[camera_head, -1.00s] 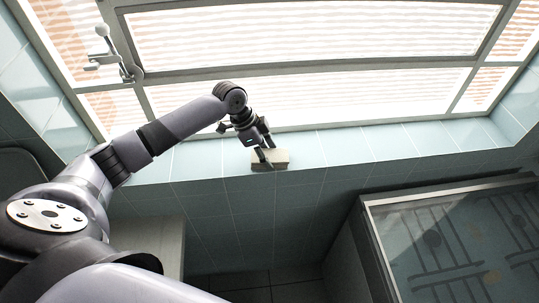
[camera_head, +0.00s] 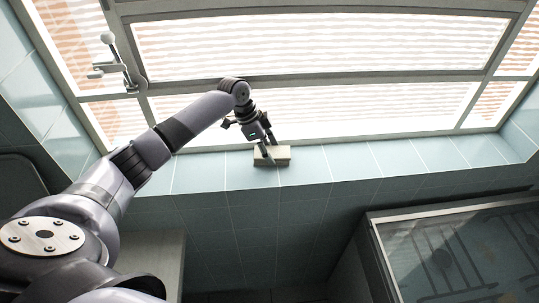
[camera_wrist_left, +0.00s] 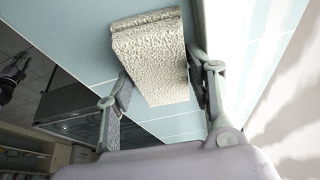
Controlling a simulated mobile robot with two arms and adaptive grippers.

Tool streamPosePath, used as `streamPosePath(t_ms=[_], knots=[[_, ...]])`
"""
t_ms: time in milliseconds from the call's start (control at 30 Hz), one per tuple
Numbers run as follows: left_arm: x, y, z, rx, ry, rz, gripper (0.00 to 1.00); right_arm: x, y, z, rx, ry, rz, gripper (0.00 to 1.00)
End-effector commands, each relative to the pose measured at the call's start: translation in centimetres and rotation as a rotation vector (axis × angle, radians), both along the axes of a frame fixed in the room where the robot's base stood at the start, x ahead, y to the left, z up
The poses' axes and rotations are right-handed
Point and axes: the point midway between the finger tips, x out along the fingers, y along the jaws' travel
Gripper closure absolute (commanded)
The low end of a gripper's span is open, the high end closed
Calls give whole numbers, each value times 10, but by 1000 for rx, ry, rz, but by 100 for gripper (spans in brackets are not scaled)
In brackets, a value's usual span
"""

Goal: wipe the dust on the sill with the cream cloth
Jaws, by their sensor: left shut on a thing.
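The cream cloth (camera_head: 272,156) is a folded, thick block with a rough surface. My left gripper (camera_head: 267,150) is shut on the cloth from above. In the left wrist view the cloth (camera_wrist_left: 152,55) sits between the two fingers of the left gripper (camera_wrist_left: 158,88), with the sill tiles (camera_wrist_left: 75,22) beyond it. I cannot make out dust on the sill in these views.
The window frame (camera_head: 320,84) with bright blinds rises behind the sill. A window handle (camera_head: 108,70) sticks out at the upper left. A glass-topped unit (camera_head: 460,250) stands below at the right. The sill right of the cloth is clear.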

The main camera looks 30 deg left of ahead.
Motion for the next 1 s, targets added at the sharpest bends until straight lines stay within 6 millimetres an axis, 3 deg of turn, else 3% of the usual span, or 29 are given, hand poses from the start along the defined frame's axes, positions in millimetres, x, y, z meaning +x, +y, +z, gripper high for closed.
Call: streamPosePath(t_ms=[333, 567, 1000], knots=[[0, 0, 5, -1, -1, -1, 73, 0, 1, 4, 1, 0, 0, 72], [0, 0, 27, -2, -1, 0, 73, 0, 1, 26, 2, -1, -1, 72], [0, 0, 60, -1, -1, -1, 73, 0, 2, 27, 2, 0, -1, 72]])
